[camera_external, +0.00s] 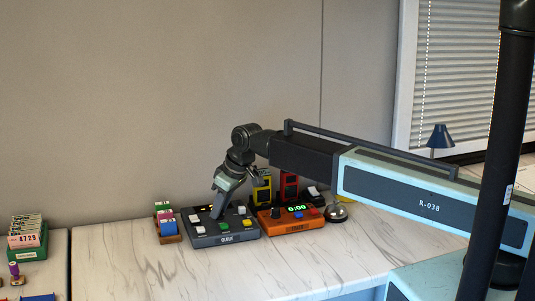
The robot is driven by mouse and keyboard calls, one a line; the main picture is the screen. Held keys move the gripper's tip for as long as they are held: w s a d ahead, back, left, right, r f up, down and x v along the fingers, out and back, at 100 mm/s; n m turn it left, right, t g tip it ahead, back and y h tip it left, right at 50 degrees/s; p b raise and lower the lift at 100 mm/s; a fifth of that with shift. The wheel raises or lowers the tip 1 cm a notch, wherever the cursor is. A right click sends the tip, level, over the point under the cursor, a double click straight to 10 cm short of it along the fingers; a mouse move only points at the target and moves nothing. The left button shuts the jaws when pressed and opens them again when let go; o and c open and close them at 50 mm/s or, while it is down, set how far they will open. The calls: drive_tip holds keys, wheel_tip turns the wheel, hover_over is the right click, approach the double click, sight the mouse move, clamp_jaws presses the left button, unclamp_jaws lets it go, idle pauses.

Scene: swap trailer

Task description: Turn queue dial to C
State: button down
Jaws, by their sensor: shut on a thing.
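The dark grey queue box (227,238) lies on the marble counter, with white, green and yellow buttons on top and a "QUEUE" label on its front. My gripper (216,212) reaches down from above onto the left-middle of the box's top. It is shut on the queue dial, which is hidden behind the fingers. The dial's pointer and its letter marks are too small or covered, so I cannot tell which letter it points to.
An orange timer box (291,226) reading 0:00 sits close on the right, with a bell (337,212) beyond it. Yellow (262,190) and red (289,186) items stand behind. A small card holder (167,228) is on the left. The counter in front is clear.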

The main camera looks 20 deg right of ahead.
drive_tip(key=shift+a+m+t+h, duration=0.1)
drive_tip(key=shift+m+t+h, duration=0.5)
drive_tip(key=shift+m, duration=1.5)
drive_tip(key=c, duration=1.2)
unclamp_jaws()
drive_tip(key=p+v, duration=0.7)
drive_tip(key=shift+s+r, duration=0.1)
drive_tip(key=shift+r, duration=0.3)
